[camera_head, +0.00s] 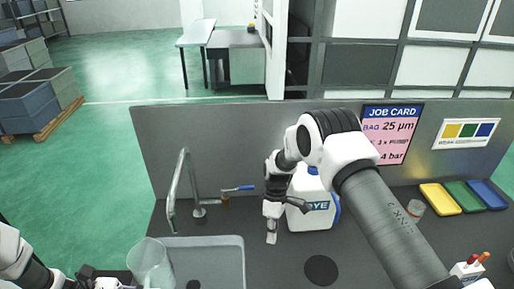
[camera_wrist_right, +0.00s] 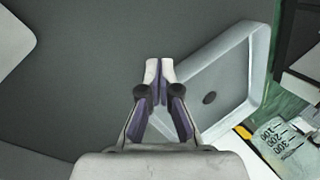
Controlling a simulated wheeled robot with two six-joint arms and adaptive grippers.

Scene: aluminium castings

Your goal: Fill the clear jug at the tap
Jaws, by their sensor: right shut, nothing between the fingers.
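The clear jug (camera_head: 150,262) stands at the left end of the grey sink (camera_head: 243,262) in the head view; its graduated side shows in the right wrist view (camera_wrist_right: 283,143). I see no water in it. The metal tap (camera_head: 184,180) rises behind the sink, with a blue lever (camera_head: 240,188) to its right. My right gripper (camera_head: 271,237) is shut and empty, pointing down right of the tap, in front of the white bottle. Its closed fingertips (camera_wrist_right: 160,66) show beside the sink (camera_wrist_right: 262,62). My left gripper (camera_head: 103,283) is by the jug's left side, partly cut off; its grip is unclear.
The white bottle (camera_head: 311,213) stands close behind my right gripper. A dark round disc (camera_head: 321,269) lies on the counter. Yellow, green and blue trays (camera_head: 464,196) and a small jar (camera_head: 416,208) are at the right. A grey panel (camera_head: 235,150) closes off the back.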

